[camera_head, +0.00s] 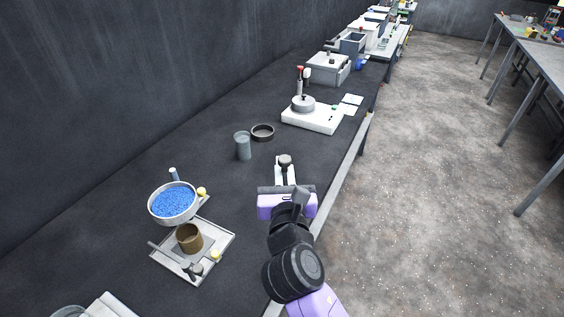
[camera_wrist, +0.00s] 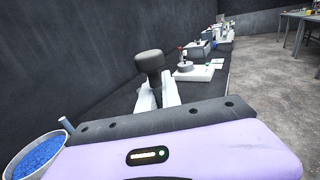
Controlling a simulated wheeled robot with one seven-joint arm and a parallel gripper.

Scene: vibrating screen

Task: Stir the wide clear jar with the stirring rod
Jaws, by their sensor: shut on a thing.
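Part of another clear round vessel (camera_head: 68,312) shows at the bottom left edge. I cannot tell which is the wide jar.
A low dark ring (camera_head: 262,132) lies beside the greyish jar. A white device (camera_head: 311,117) stands farther back. The bench around the jar's left is clear.

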